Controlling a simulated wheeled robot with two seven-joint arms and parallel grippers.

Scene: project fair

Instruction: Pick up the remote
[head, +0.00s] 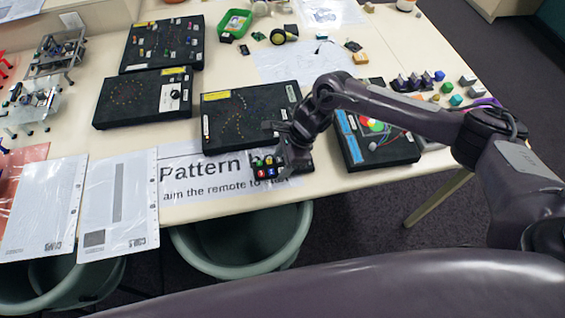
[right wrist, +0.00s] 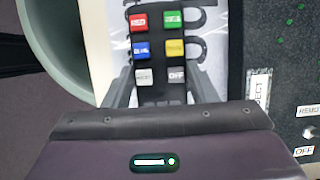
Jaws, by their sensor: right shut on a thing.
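The remote (right wrist: 158,60) is a small black block with red, green, blue, yellow and pale buttons. In the right wrist view it lies between the two fingers of my right gripper (right wrist: 160,92), which is shut on it. In the head view the remote (head: 267,168) is at the front edge of the table, over the printed "Pattern" sheet (head: 205,178). My right gripper (head: 284,164) covers its right part there. I cannot tell whether the remote touches the table. My left gripper is not in view.
Black project boxes (head: 143,97) stand behind the remote, one close behind it (head: 250,113) and one to the right (head: 378,143). Plastic-covered sheets (head: 118,205) lie at left. A green bin (head: 245,250) stands below the table edge. Small coloured blocks (head: 456,100) sit at the right.

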